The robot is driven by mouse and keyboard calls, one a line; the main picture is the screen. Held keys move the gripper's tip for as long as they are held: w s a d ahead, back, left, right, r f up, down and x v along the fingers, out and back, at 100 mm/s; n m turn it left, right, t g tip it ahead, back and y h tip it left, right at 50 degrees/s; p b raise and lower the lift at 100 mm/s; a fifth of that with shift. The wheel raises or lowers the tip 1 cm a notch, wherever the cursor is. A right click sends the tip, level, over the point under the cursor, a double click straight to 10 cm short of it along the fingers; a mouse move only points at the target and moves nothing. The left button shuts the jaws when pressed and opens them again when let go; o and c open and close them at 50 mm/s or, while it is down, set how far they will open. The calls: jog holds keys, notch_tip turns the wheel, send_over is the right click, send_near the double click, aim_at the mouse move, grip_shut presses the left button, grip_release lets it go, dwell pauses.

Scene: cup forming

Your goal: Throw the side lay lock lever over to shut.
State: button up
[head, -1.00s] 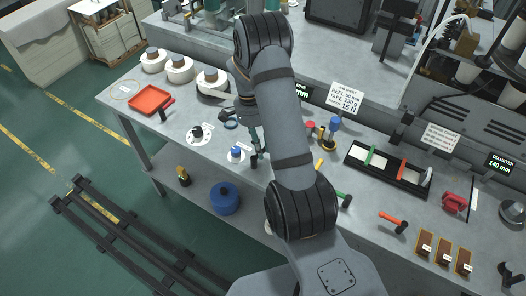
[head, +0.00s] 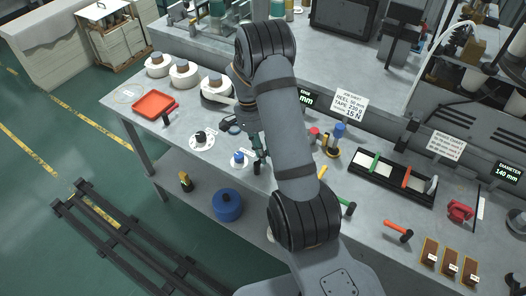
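My gripper (head: 257,148) is over the middle of the grey bench, partly hidden behind my own arm, and I cannot tell whether its fingers are open or shut. I cannot say for sure which part is the side lay lock lever. Two lever-like handles are near the front edge, right of my arm: a green-ended one (head: 348,207) and an orange one with a black end (head: 398,231). A black frame (head: 389,184) with a green bar (head: 374,163) and a red bar (head: 407,177) stands behind them. My gripper is left of these and apart from them.
A red tray (head: 153,104) and several paper reels (head: 183,73) stand at the bench's left. A red item (head: 460,210) and several brown blocks (head: 450,262) are at right. A blue drum (head: 228,204) is below.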

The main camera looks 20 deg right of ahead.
jog(key=o, duration=0.4)
jog(key=shift+r, duration=0.1)
jog(key=r, duration=0.4)
jog(key=w+a+r, duration=0.1)
jog(key=r, duration=0.6)
jog(key=shift+w+a+r, duration=0.3)
jog(key=shift+w+a, duration=0.05)
jog(key=shift+f, duration=0.15)
jog(key=f, duration=0.4)
jog(key=s+d+f, duration=0.1)
jog(key=f, duration=0.6)
jog(key=shift+s+d+f, duration=0.3)
jog(key=shift+s, duration=0.05)
